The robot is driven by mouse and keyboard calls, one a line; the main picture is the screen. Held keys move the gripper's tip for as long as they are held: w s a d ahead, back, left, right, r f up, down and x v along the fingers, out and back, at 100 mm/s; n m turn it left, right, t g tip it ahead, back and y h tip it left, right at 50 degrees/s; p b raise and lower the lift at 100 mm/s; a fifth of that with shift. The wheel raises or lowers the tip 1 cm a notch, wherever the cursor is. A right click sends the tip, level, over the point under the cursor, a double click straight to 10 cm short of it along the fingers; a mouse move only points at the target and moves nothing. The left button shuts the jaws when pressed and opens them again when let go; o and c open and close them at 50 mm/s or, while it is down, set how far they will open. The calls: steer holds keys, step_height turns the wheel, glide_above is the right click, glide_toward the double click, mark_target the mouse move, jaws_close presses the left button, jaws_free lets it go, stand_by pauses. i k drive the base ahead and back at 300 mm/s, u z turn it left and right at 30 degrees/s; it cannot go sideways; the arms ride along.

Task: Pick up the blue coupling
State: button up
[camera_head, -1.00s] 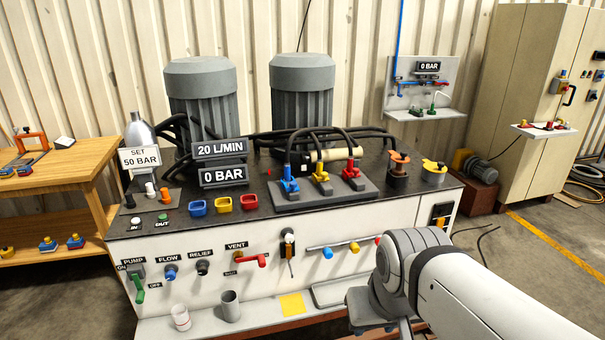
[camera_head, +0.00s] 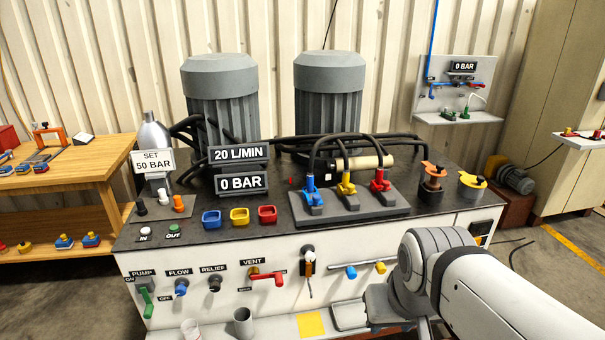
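A blue coupling (camera_head: 312,196) stands at the left of a grey manifold block (camera_head: 345,214) on the dark bench top, with a black hose rising from it. It is beside a yellow coupling (camera_head: 346,184) and a red one (camera_head: 380,181). A smaller blue piece (camera_head: 351,272) sits on the rail on the bench front; I cannot tell its exact kind. My arm reaches in from the lower right, in front of the bench and apart from the blue coupling. My gripper's fingers cannot be made out, and nothing held is visible.
Black hoses arch over the couplings. An orange-topped part (camera_head: 432,178) and a yellow-topped pot (camera_head: 471,187) stand to the right. Levers and knobs project from the bench front.

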mark_target(310, 176)
steer(key=i, duration=1.25)
steer(key=z, duration=0.05)
